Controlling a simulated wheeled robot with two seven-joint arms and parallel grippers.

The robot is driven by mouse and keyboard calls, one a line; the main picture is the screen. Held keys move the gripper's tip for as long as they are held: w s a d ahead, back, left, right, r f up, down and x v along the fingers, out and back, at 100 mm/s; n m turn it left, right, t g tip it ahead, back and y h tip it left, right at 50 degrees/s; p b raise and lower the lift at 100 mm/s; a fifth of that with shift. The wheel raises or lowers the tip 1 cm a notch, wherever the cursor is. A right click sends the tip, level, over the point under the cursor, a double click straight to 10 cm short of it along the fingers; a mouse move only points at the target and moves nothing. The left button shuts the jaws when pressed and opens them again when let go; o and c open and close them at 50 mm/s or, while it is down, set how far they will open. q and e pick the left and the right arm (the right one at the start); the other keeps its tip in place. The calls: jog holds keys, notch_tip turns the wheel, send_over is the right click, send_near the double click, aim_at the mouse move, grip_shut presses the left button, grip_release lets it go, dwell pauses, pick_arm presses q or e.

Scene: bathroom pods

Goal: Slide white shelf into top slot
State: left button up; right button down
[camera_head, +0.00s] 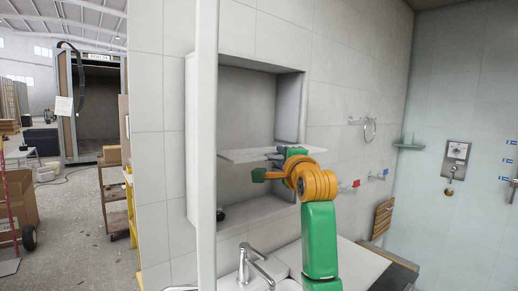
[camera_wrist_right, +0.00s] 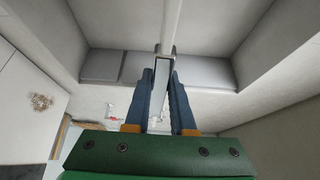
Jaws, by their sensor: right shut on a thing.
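The white shelf (camera_head: 248,155) is a thin, pale, roughly level board across the opening of the wall cabinet (camera_head: 290,105), around mid-height. My right gripper (camera_head: 284,152) is shut on the shelf's front edge near its right end. In the right wrist view the shelf shows nearly edge-on as a narrow strip (camera_wrist_right: 162,78) between the two blue fingers of my right gripper (camera_wrist_right: 162,88). The cabinet's inner walls are pale and bare. The top slot cannot be made out, and how far the shelf reaches inside is unclear. My left gripper is not in view.
A white vertical post (camera_head: 206,140) stands close in front, left of the cabinet opening. A faucet (camera_head: 255,262) and a pale counter (camera_head: 350,265) are below. A small dark object (camera_head: 221,214) sits at the cabinet's bottom.

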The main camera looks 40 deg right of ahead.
jog(key=shift+w+p, duration=0.25)
jog(key=shift+p, duration=0.05)
dwell(0.5)
jog(key=shift+w+a+f+n+y+b, duration=0.1)
jog(key=shift+a+f+n+y+b, duration=0.1)
jog(key=shift+f+n+y+b, duration=0.15)
jog(key=shift+r, duration=0.1)
jog(key=shift+a+y, duration=0.1)
jog(key=shift+y, duration=0.15)
jog(key=shift+a+n+t+y, duration=0.1)
jog(key=shift+n+t+y, duration=0.2)
jog(key=shift+n, duration=0.05)
